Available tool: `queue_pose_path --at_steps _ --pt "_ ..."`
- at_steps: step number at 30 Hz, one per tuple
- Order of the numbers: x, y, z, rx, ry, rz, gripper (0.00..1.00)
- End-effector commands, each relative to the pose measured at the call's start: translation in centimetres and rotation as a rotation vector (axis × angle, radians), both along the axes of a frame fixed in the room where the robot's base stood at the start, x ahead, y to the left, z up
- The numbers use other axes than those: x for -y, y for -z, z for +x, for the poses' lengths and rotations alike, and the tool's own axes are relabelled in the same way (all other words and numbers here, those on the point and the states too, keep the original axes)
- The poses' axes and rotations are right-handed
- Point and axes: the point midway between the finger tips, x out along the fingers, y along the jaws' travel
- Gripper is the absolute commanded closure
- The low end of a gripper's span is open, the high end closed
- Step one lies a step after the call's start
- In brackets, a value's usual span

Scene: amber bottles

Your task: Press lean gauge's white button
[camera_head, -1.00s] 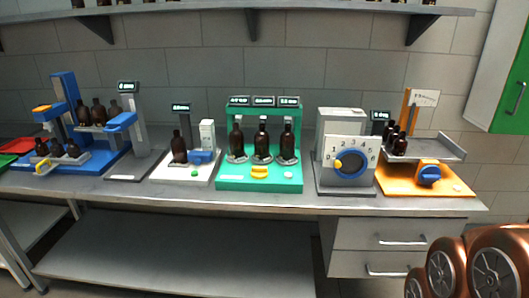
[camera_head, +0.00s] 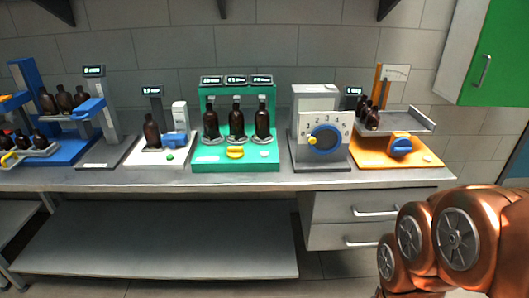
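The orange station (camera_head: 372,158) at the right of the bench looks like the lean gauge, with a tilted grey tray (camera_head: 414,123) holding several dark bottles (camera_head: 371,117). An upright post with a white sign (camera_head: 396,73) stands behind the tray. A blue knob (camera_head: 401,147) is on its front, and a small white button (camera_head: 427,159) lies on the orange base to the right of the knob. Nothing covers the button. My copper arm links fill the lower right, in front of and below the bench. My gripper is not in view.
A grey dial box (camera_head: 321,95) stands left of the orange station. Further left is a green station (camera_head: 207,165) with three bottles and its own white button (camera_head: 264,154). Drawers (camera_head: 350,211) sit below the bench. A green cabinet (camera_head: 491,60) hangs at upper right.

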Motion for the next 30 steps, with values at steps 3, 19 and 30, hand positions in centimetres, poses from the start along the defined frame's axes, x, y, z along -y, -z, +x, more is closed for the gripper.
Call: queue_pose_path --at_steps 3,19,30 --pt "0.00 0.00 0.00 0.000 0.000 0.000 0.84" --pt "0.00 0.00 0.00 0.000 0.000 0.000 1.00" --pt "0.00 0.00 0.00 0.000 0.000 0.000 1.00"
